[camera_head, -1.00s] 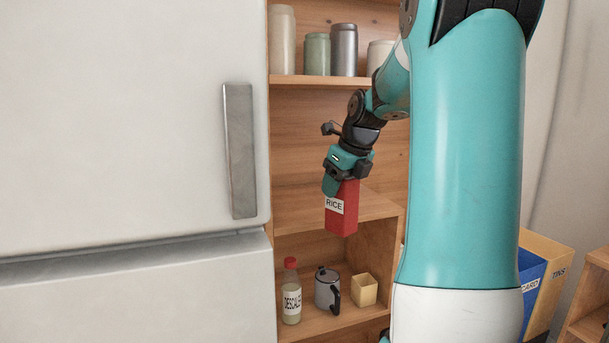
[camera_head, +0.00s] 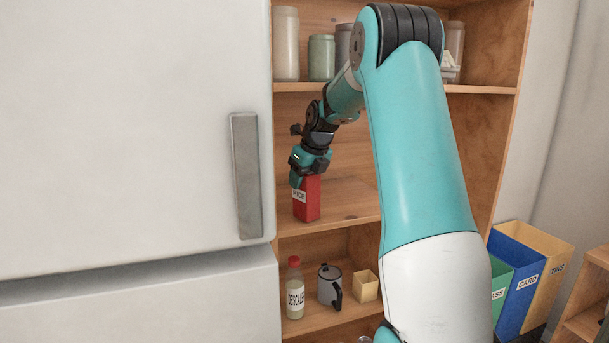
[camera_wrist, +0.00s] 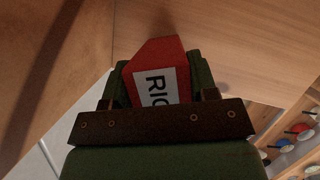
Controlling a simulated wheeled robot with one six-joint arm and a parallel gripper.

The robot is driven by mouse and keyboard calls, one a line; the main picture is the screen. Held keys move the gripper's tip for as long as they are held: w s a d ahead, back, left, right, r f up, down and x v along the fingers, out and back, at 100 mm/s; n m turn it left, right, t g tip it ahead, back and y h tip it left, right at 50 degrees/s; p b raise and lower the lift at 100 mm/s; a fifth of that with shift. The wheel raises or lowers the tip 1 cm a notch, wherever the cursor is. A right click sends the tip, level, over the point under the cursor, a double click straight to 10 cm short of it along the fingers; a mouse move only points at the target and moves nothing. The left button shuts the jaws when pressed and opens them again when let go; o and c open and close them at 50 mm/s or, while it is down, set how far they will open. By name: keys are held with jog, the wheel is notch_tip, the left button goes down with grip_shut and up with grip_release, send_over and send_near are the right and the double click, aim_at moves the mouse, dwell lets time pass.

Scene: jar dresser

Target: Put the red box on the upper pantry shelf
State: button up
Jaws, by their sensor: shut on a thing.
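The red box (camera_head: 309,200), with a white RICE label, is upright in my gripper (camera_head: 307,178). My gripper is shut on the top of the box and points down. The box is at the middle shelf board (camera_head: 350,199), near its left end; I cannot tell whether its bottom touches the board. In the wrist view the red box (camera_wrist: 157,60) sits between the two green fingers, with the wooden shelf beyond it. Above is a shelf board (camera_head: 300,87) with jars on it.
Below stand a descaler bottle (camera_head: 295,290), a grey pot (camera_head: 328,284) and a small wooden box (camera_head: 365,285). Jars (camera_head: 320,57) stand on the top board. The fridge (camera_head: 130,130) is close on the left. Sorting bins (camera_head: 525,290) stand at the right.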

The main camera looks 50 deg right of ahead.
jog(key=o, duration=1.2)
jog(key=shift+f, duration=0.15)
jog(key=shift+s+r+b, duration=0.15)
jog(key=shift+r+b, duration=0.25)
jog(key=s+b, duration=0.1)
jog(key=s, duration=0.3)
jog(key=s+a+b, duration=0.1)
jog(key=s+b, duration=0.1)
jog(key=s, duration=0.2)
jog(key=s+a+b, duration=0.1)
jog(key=s, duration=0.3)
jog(key=shift+r, duration=0.3)
